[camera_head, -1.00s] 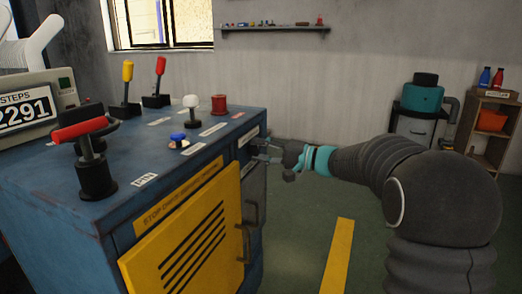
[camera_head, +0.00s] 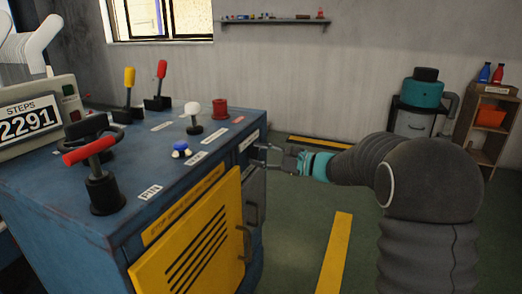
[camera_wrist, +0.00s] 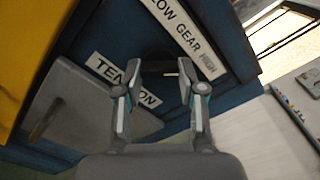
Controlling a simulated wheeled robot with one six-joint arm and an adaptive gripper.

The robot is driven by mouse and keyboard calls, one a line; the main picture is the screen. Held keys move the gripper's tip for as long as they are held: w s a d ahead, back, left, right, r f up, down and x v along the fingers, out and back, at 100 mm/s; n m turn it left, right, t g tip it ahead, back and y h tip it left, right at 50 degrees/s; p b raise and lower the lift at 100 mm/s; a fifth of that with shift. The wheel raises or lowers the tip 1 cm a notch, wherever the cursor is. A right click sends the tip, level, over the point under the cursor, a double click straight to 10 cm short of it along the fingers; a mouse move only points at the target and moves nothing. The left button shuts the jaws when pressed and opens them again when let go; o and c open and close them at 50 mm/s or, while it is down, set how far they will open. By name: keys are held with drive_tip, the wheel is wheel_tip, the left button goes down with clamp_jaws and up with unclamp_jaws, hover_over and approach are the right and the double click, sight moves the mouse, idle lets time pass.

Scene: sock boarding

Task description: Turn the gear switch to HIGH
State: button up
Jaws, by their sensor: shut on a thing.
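The gear switch (camera_wrist: 158,66) is a dark round knob on the blue cabinet's side, with a short light mark on its right part in the wrist view. The label (camera_wrist: 184,38) beside it reads LOW, GEAR and HIGH, with HIGH at its right end. My gripper (camera_wrist: 160,72) is shut on the knob, one finger on each side. In the head view my gripper (camera_head: 272,156) is at the cabinet's right side below the top edge, and the switch there is too small to make out. Which word the mark points to I cannot tell.
The blue cabinet (camera_head: 60,200) carries several levers and knobs on top. A TENSION label (camera_wrist: 122,82) and a grey panel (camera_wrist: 75,110) are beside the switch.

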drive_tip(key=shift+m+p, duration=0.3)
drive_tip(key=shift+m, duration=0.3)
drive_tip(key=o, duration=1.1)
drive_tip(key=shift+o, duration=0.2)
drive_tip(key=v, duration=1.2)
